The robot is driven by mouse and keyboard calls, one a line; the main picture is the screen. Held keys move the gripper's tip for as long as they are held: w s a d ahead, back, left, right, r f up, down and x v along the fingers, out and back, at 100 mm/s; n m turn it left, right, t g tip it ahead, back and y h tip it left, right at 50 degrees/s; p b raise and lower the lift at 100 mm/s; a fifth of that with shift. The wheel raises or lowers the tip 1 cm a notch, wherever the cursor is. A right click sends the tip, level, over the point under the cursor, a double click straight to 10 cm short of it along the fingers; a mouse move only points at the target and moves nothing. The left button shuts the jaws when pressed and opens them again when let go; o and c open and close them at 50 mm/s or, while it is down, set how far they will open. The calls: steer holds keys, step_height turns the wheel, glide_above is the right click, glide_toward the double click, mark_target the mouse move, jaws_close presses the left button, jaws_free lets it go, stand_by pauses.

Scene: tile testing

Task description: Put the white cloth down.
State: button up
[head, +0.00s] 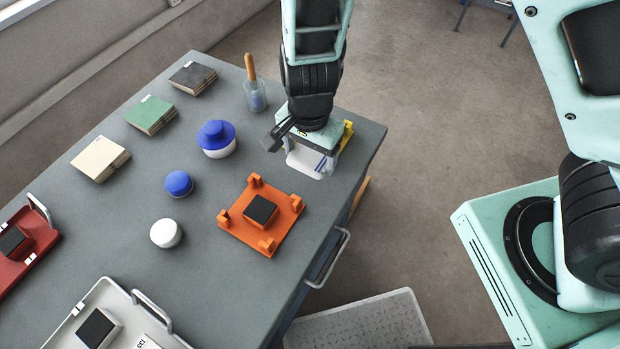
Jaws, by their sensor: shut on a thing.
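My gripper (310,150) is over the right far part of the grey table (225,125), pointing down. It is shut on the white cloth (305,161), which shows as a pale patch with blue stripes below the jaws. The wrist hides part of the cloth and the fingertips. I cannot tell whether the cloth touches the tabletop. Something yellow (347,132) shows just right of the gripper.
An orange fixture (236,228) with a dark block stands in front of the gripper. Blue-lidded jar (217,139), blue (178,184) and white (166,233) round pieces, a beaker (256,97) and several tiles stand left. Trays fill the near left. The table's right edge is close.

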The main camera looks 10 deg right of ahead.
mark_target(309, 181)
steer(key=shift+f, duration=3.4)
steer(key=shift+b, duration=0.3)
steer(key=shift+f, duration=0.2)
steer(key=o, duration=1.1)
steer(key=shift+r, duration=0.15)
